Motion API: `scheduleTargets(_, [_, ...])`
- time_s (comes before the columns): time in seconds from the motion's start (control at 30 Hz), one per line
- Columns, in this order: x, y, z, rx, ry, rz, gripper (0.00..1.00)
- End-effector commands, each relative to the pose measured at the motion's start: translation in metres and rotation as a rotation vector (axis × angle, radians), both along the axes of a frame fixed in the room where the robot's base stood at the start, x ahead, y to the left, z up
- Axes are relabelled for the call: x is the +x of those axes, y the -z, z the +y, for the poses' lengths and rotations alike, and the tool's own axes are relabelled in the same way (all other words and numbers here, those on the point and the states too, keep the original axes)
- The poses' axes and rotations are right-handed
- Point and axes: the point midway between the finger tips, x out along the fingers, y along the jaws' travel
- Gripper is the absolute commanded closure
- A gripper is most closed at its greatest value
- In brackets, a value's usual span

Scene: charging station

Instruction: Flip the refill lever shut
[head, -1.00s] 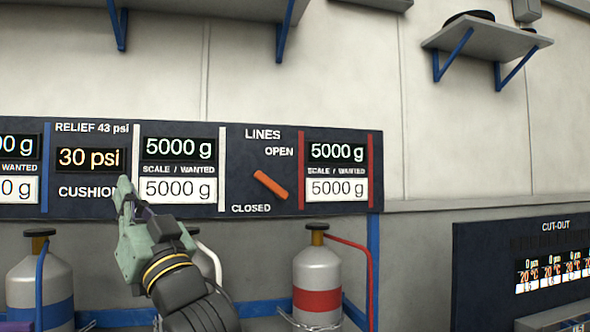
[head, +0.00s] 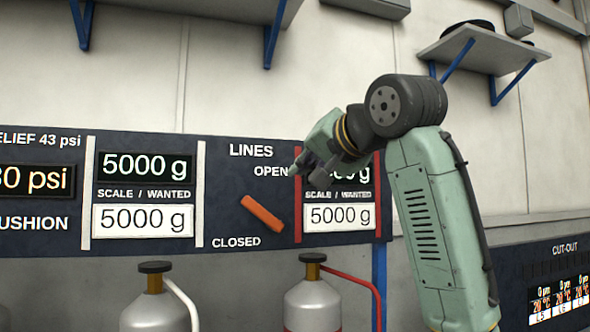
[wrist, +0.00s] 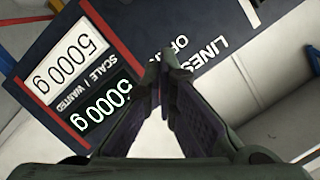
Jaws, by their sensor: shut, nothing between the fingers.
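The orange lever (head: 263,215) is on the dark wall panel under the word LINES. It slants from upper left to lower right, between the OPEN label above and the CLOSED label (head: 236,242) below. My gripper (head: 294,170) is shut and empty. In the head view its tips appear up and right of the lever, beside the OPEN label. I cannot tell whether they touch the panel. In the wrist view my gripper (wrist: 174,68) is in front of the LINES lettering (wrist: 212,52). I cannot make out the lever there.
Grey bottles (head: 313,305) stand below the panel. A shelf (head: 478,48) juts out at upper right.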

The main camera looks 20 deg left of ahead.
Motion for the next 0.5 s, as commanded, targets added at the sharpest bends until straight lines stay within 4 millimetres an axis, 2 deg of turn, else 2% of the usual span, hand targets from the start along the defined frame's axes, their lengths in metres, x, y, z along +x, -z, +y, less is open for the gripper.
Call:
scheduleTargets(0.37, [0.058, 0.012, 0.055, -0.001, -0.002, -0.001, 1.00])
scheduleTargets(0.5, [0.050, 0.032, 0.064, -0.003, -0.002, -0.004, 1.00])
